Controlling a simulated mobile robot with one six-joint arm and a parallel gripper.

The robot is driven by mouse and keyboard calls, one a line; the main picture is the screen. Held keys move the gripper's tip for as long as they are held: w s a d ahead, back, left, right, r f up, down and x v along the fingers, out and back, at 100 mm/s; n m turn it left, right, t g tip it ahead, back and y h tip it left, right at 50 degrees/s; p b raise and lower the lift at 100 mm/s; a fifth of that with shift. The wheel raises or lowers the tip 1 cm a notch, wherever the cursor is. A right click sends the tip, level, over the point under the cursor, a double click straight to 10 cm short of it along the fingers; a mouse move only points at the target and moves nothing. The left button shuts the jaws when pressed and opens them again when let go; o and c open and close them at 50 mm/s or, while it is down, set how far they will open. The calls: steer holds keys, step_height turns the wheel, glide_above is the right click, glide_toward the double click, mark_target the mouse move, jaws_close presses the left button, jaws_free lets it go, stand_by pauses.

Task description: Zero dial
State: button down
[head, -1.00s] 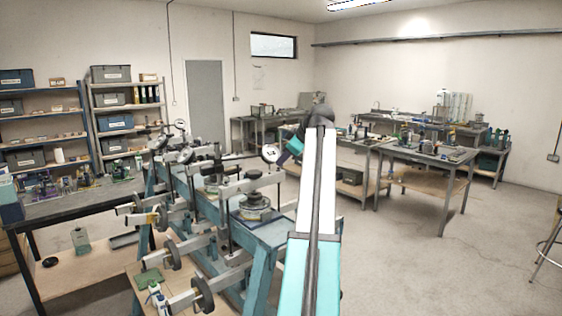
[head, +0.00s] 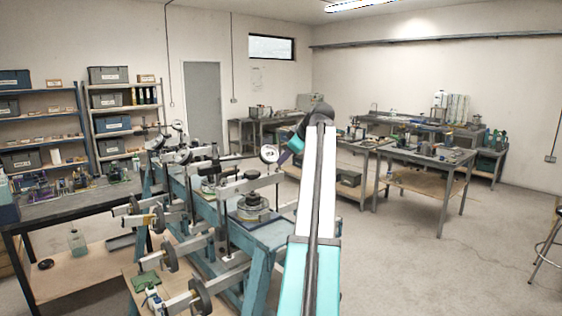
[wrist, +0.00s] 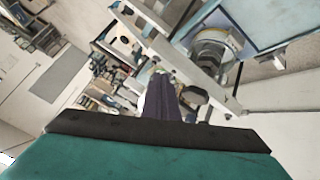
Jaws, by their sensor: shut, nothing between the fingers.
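A round white-faced dial gauge (head: 269,154) with a dark rim stands above the nearest lever frame (head: 252,186) in the head view. My gripper (head: 283,158) is just to the right of this dial, its fingers closed and empty. I cannot tell whether the fingertips touch the dial. In the wrist view the dark closed fingers (wrist: 164,98) point up the picture, with a pale edge beside their tips. They hide most of what lies right behind them. Another dial (head: 178,125) stands further back along the row of frames.
The teal bench (head: 270,236) carries several lever arms and a round metal cell (head: 252,208). Disc weights (head: 200,297) hang toward the front left. A side bench (head: 75,202) is at left, and worktables (head: 430,155) stand behind at right.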

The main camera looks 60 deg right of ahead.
steer(key=shift+w+d+r, duration=0.15)
steer(key=shift+d+r, duration=0.15)
steer(key=shift+r, duration=0.05)
steer(key=shift+w+d+r, duration=0.1)
steer(key=shift+d+r, duration=0.15)
steer(key=shift+r, duration=0.05)
stand_by(0.5)
steer(key=shift+s+d+f+b, duration=0.2)
steer(key=shift+s+b, duration=0.1)
steer(key=shift+b, duration=0.1)
stand_by(0.4)
steer(key=shift+s, duration=0.1)
steer(key=shift+p+v, duration=0.65)
steer(key=shift+v, duration=2.25)
